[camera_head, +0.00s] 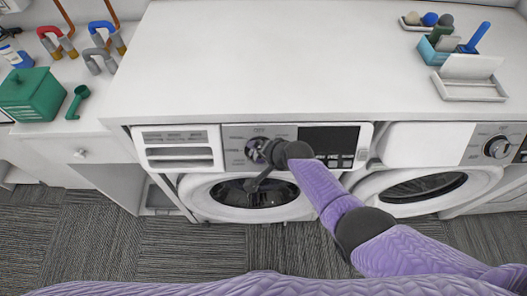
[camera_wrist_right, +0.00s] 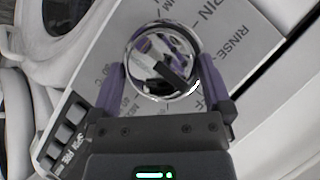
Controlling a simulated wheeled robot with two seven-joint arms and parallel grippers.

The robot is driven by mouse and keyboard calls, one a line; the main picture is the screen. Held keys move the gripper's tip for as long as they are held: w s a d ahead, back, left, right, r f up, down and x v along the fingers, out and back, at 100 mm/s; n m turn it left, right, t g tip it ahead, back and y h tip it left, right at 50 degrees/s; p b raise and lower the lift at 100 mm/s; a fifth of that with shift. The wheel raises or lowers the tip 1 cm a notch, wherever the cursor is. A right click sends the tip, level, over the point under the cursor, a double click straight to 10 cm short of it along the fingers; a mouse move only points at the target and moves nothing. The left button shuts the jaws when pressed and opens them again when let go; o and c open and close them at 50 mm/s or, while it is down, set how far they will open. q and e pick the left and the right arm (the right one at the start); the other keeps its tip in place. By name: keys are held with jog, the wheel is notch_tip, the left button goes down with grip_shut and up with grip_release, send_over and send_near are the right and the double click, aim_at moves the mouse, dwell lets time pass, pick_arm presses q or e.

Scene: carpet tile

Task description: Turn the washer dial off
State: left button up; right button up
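The washer dial (camera_wrist_right: 163,62) is a round chrome knob with a dark bar across it, on the grey control panel of the washer (camera_head: 225,196). In the head view the dial (camera_head: 253,151) is partly covered by my right gripper (camera_head: 263,153). In the right wrist view the fingers of my right gripper (camera_wrist_right: 162,75) lie on opposite sides of the dial, close against its rim. Part of the "OFF" label shows beside the right finger; the dark bar slants down toward that side. My left gripper is out of view.
A second white machine with its own dial (camera_head: 497,147) stands at the right. The white countertop (camera_head: 240,60) above the washer is clear in the middle. A green box (camera_head: 30,95) and scoop (camera_head: 77,101) sit at the left, a blue caddy (camera_head: 437,50) at the right.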

jog(key=shift+d+r+p, duration=0.1)
jog(key=shift+r+p, duration=0.25)
jog(key=shift+r, duration=0.05)
jog(key=p+v, duration=0.6)
jog(key=v, duration=0.3)
jog(key=shift+s+p, duration=0.2)
jog(key=shift+p, duration=0.2)
jog(key=shift+d, duration=0.1)
